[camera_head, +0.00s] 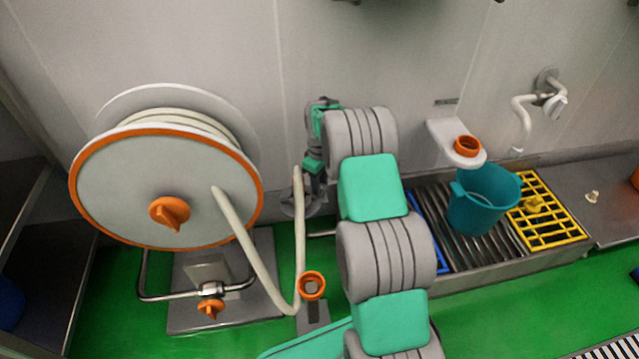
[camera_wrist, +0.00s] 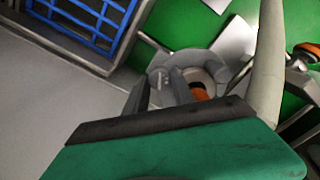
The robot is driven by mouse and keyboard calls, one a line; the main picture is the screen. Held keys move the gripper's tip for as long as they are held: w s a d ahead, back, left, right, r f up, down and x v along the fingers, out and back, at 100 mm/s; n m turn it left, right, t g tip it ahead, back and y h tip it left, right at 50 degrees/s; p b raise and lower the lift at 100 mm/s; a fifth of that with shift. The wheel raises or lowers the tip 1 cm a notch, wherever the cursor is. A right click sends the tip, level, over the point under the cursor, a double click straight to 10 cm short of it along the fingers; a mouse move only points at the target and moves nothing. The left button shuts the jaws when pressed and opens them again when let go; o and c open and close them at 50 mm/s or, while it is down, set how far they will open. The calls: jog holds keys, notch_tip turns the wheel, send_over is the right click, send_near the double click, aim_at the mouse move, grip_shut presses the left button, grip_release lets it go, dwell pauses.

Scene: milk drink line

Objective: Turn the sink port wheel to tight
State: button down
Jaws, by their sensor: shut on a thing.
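My gripper (camera_head: 314,167) is partly hidden by my arm, at the wall behind the hose. In the wrist view its dark fingers (camera_wrist: 165,88) reach the grey round sink port wheel (camera_wrist: 208,68) and are shut on its near side. An orange part shows inside the grey ring. In the head view the grey wheel (camera_head: 298,208) shows low at the wall, partly covered by the hose and gripper. The exact contact between fingers and wheel is hard to make out, and the wheel's marking cannot be read.
A hose reel (camera_head: 115,190) with an orange rim stands left; its pale hose (camera_head: 255,260) loops down close beside the gripper. An orange ring (camera_head: 312,285) stands near the loop. Right are a grated sink (camera_head: 480,245), a teal bucket (camera_head: 480,205), a yellow grid (camera_head: 548,225) and a wall tap (camera_head: 522,115).

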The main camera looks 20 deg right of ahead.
jog(key=shift+r+m+p, duration=0.1)
jog(key=shift+m+p, duration=0.2)
jog(key=shift+m, duration=0.1)
jog(key=shift+m+p, duration=0.7)
jog(key=shift+m, duration=0.1)
jog(key=m+p, duration=0.1)
jog(key=m, duration=0.1)
jog(key=shift+m, duration=0.3)
jog(key=m+p, duration=0.2)
jog(key=m, duration=0.1)
jog(key=shift+d+m, duration=0.1)
jog(key=shift+m, duration=0.2)
jog(key=m, duration=0.3)
jog(key=shift+m+p, duration=0.3)
jog(key=shift+p, duration=0.1)
jog(key=m+p, duration=0.1)
jog(key=m, duration=0.5)
jog(key=shift+s, duration=0.1)
jog(key=m, duration=0.5)
jog(key=shift+d+m, duration=0.1)
jog(key=shift+m, duration=0.3)
